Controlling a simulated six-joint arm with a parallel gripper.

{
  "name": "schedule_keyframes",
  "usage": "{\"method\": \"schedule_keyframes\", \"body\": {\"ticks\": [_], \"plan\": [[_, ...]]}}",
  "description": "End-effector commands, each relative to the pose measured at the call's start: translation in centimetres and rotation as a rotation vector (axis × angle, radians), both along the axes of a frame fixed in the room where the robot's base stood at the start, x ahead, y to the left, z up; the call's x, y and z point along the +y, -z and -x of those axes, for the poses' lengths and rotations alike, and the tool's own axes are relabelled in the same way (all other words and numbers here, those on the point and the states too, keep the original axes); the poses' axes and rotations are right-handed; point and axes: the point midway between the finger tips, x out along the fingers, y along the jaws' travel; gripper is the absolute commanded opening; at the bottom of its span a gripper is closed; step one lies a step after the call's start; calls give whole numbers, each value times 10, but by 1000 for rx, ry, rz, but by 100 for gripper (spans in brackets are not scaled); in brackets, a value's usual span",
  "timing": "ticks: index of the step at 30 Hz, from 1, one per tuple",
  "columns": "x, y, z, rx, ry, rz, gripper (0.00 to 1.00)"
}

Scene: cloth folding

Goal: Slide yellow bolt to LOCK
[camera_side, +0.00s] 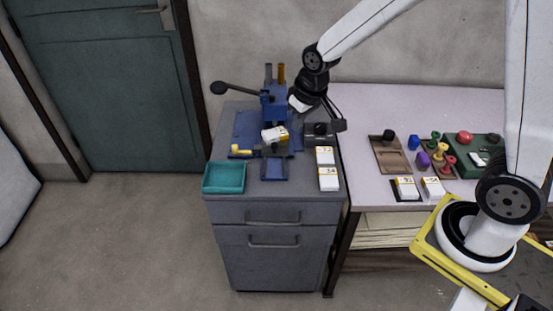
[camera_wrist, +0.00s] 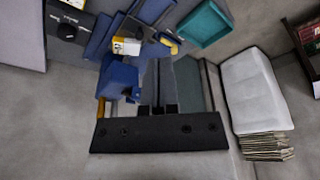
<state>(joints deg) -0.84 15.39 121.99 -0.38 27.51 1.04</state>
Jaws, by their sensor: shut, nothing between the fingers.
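The yellow bolt (camera_side: 240,152) is a small L-shaped piece at the left front of the blue fixture (camera_side: 248,128) on the grey cabinet. In the wrist view the yellow bolt (camera_wrist: 169,43) shows near the top, beside a white and yellow block (camera_wrist: 126,46). Any LOCK marking is too small to read. My gripper (camera_wrist: 158,106) is shut and empty at the lower middle of the wrist view, apart from the bolt. In the side view its fingertips are hard to make out; my wrist hangs behind and right of the bolt.
A blue press with a black-knobbed lever (camera_side: 218,88) rises behind the bolt. A teal tray (camera_side: 224,190) sits in front. A black knob box (camera_side: 320,133) and white blocks (camera_side: 326,178) stand to the right. The lilac table (camera_side: 440,110) holds trays and coloured pieces.

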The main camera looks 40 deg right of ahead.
Motion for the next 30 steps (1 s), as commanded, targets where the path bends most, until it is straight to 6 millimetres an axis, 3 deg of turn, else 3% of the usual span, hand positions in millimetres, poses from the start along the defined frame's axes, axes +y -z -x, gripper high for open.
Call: {"method": "schedule_keyframes", "body": {"ticks": [12, 30], "plan": [[6, -5, -87, -24, 0, 0, 0], [17, 1, -191, -57, 0, 0, 0]]}}
